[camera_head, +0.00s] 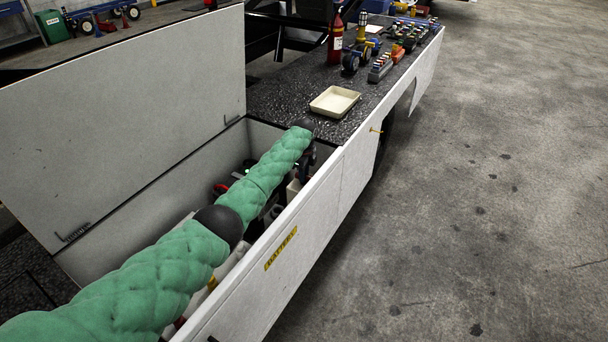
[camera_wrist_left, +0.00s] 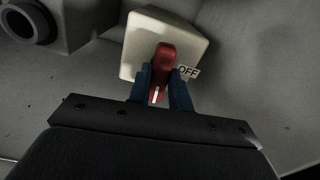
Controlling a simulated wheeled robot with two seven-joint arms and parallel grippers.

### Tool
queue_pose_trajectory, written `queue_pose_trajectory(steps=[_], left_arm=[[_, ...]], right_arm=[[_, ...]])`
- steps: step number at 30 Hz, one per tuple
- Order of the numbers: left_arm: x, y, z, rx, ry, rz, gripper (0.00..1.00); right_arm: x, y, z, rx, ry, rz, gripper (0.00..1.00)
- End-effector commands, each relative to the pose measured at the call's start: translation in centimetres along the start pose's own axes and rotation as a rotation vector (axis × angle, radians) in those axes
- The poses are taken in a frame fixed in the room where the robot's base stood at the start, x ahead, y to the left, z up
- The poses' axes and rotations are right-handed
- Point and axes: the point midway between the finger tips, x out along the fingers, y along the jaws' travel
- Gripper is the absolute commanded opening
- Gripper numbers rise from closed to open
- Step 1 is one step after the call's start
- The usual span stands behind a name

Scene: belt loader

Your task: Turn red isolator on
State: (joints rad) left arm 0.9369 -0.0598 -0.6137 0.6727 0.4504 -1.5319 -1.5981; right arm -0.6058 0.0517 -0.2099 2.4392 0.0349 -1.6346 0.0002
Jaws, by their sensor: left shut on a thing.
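The red isolator (camera_wrist_left: 164,58) is a red handle on a cream square base (camera_wrist_left: 190,38), seen in the left wrist view. A label reading "OFF" (camera_wrist_left: 188,71) sits just to the right of the handle. My left gripper (camera_wrist_left: 166,78) has its two dark blue fingers on either side of the red handle, shut on it. A white mark shows at the handle's lower end. In the head view my green-sleeved left arm reaches down into the open battery compartment, and the left gripper (camera_head: 305,160) is mostly hidden there behind the compartment wall. My right gripper is not in view.
The compartment's raised white lid (camera_head: 130,100) stands on the left, and its front wall (camera_head: 290,255) carries a yellow battery label. A cream tray (camera_head: 335,101), a red extinguisher (camera_head: 335,40) and several toy-like parts stand on the dark deck. A dark round fitting (camera_wrist_left: 30,20) is near the isolator.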

Motion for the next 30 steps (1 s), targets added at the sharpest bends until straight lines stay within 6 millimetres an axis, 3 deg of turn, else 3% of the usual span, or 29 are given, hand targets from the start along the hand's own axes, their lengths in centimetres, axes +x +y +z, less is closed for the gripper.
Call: queue_pose_trajectory(steps=[10,24,25,27,30], left_arm=[[-0.08,-0.04,0.05,0.104,0.000,-0.001,0.00],[-0.11,-0.06,0.05,0.115,-0.001,-0.002,0.00],[-0.11,-0.06,0.05,0.115,-0.001,-0.002,0.26],[-0.11,-0.06,0.05,0.114,-0.001,-0.002,0.40],[-0.08,-0.04,0.03,0.114,-0.001,-0.001,0.42]], right_arm=[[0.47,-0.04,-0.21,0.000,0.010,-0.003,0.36],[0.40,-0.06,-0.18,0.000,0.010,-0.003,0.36],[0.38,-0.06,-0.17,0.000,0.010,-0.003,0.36],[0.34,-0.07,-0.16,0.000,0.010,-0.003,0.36],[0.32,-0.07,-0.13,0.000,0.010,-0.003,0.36]])
